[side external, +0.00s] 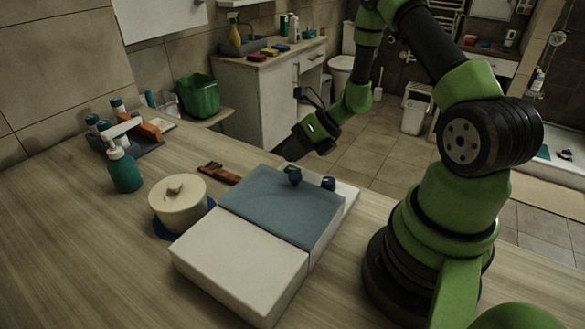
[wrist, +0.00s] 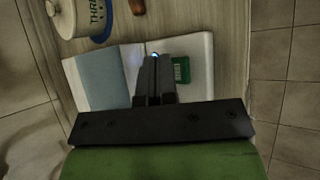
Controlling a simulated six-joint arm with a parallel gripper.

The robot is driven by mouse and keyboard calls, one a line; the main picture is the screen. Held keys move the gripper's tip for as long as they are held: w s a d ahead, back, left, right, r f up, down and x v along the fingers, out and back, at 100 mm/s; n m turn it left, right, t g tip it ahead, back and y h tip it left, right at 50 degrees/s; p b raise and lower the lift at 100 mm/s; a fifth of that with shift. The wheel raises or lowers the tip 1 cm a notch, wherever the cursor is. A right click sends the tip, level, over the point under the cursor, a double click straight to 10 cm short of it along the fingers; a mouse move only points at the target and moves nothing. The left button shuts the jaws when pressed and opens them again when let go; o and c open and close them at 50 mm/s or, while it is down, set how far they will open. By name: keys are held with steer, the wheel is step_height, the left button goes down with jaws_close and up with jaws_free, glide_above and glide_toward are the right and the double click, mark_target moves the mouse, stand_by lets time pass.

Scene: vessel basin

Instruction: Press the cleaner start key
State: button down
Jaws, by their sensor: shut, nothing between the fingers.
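The cleaner appears to be the low white box with a blue-grey top section (side external: 282,205), on the wooden counter. Its white end panel (wrist: 198,48) lies below my gripper in the wrist view. A small bright blue-white spot (wrist: 155,55) shows just beyond the fingertips; I cannot tell whether it is the start key. A green piece with a pale mark (wrist: 181,70) is right of the fingers. Two dark knob-like parts, one (side external: 294,174) and another (side external: 328,183), stand near the box's far edge. My gripper (side external: 282,155) is shut and empty, above that edge; contact is not visible.
A cream lidded pot (side external: 178,203) stands on a blue mat left of the box. A brown brush-like item (side external: 219,173), a teal pump bottle (side external: 124,171) and a grey caddy (side external: 135,145) are further left. The front left of the counter (side external: 75,260) is clear.

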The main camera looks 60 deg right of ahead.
mark_target(293, 167)
steer(key=shift+r, duration=2.5)
steer(key=a+r+n+g, duration=0.1)
steer(key=a+r+n, duration=0.5)
steer(key=r+n, duration=0.3)
steer(key=s+a+r+n+h, duration=0.1)
steer(key=s+a+r+n, duration=0.2)
steer(key=n, duration=0.9)
steer(key=s+a+r+n+h, duration=0.2)
steer(key=s+a+r+n, duration=0.2)
steer(key=s+r+n, duration=0.4)
steer(key=s+n, duration=0.4)
steer(key=s, duration=0.1)
steer(key=shift+s+a+r+n+t, duration=0.15)
steer(key=shift+a+r+n+t, duration=0.15)
steer(key=shift+r+n+t, duration=0.1)
